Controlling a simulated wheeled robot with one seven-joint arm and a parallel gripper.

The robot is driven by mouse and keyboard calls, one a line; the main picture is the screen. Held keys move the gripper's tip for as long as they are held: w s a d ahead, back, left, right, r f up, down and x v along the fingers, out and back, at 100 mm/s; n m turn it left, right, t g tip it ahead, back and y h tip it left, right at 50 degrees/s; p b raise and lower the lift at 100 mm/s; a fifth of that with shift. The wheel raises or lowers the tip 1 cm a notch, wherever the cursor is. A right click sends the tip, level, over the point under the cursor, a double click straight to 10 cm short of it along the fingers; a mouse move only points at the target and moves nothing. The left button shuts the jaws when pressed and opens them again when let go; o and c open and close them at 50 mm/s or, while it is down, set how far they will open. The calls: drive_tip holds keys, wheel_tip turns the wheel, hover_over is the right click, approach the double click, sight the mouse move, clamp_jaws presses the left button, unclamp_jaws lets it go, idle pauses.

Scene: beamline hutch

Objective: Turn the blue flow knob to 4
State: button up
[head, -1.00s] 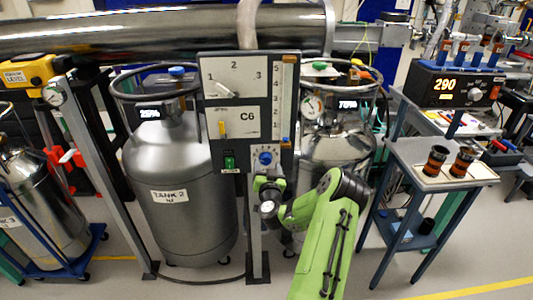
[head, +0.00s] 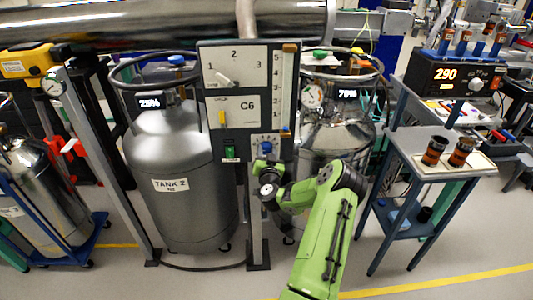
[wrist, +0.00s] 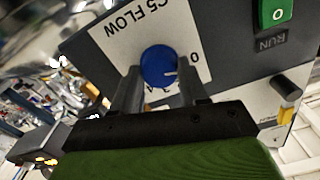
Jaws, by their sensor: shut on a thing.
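The blue flow knob (wrist: 158,65) is on a white plate marked FLOW in the wrist view. My gripper (wrist: 158,80) has one finger on each side of it and is shut on it. A white mark on the knob points to the lower right in that view. A 0 shows to the right of the knob; a numeral below it is partly hidden, so I cannot tell the exact setting. In the head view, the knob (head: 267,146) sits low on the grey C6 panel (head: 243,68), with my gripper (head: 266,161) just below it.
A green RUN switch (wrist: 276,12) and a yellow-tipped lever (wrist: 287,88) are near the knob. The panel also has a 1–3 dial (head: 234,66) and a vertical scale (head: 287,90). Grey tank 2 (head: 170,185) stands left, a shiny tank (head: 335,130) behind, a small table (head: 425,165) right.

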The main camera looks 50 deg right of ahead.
drive_tip(key=shift+m, duration=0.3)
drive_tip(key=m+p, duration=0.1)
drive_tip(key=m, duration=0.4)
drive_tip(key=shift+m, duration=0.3)
drive_tip(key=m+p, duration=0.1)
drive_tip(key=m, duration=0.4)
drive_tip(key=shift+d+m, duration=0.1)
drive_tip(key=shift+m, duration=0.2)
drive_tip(key=m+p, duration=0.1)
drive_tip(key=m, duration=0.5)
drive_tip(key=shift+p, duration=0.3)
drive_tip(key=m+p, duration=0.1)
drive_tip(key=m, duration=0.4)
drive_tip(key=shift+f+m+p, duration=0.15)
drive_tip(key=shift+m+p, duration=0.25)
drive_tip(key=o, duration=1.1)
drive_tip(key=shift+c, duration=0.2)
drive_tip(key=shift+s, duration=0.1)
